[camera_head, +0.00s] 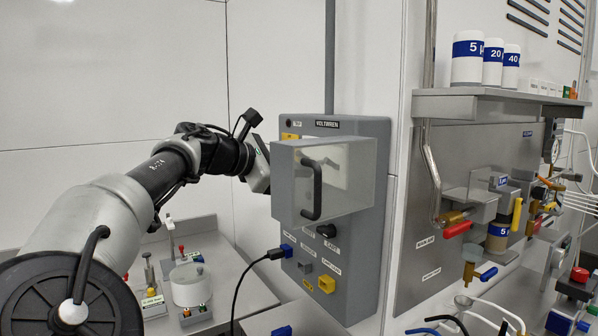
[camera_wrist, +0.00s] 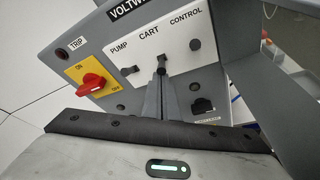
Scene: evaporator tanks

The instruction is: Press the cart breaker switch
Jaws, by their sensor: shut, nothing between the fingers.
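The grey VOLTWREN panel (camera_head: 355,128) is on the wall in the head view. Its clear cover (camera_head: 350,185), with a black handle, stands out from the panel front. In the wrist view, the white plate carries small switches labelled PUMP (camera_wrist: 130,70), CART (camera_wrist: 162,59) and CONTROL (camera_wrist: 195,44). My gripper (camera_wrist: 161,72) is shut and empty, its fingertips just below the CART switch in the picture. I cannot tell whether they touch it, and they hide part of the area below it. In the head view, my fingertips are hidden behind the cover.
A red rotary switch (camera_wrist: 92,87) on a yellow ON/OFF plate is left of the white plate. The cover's translucent wall (camera_wrist: 285,75) rises close on the right. A black cable (camera_head: 245,285) plugs into the panel's lower left. A grey bench (camera_head: 235,285) lies below.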

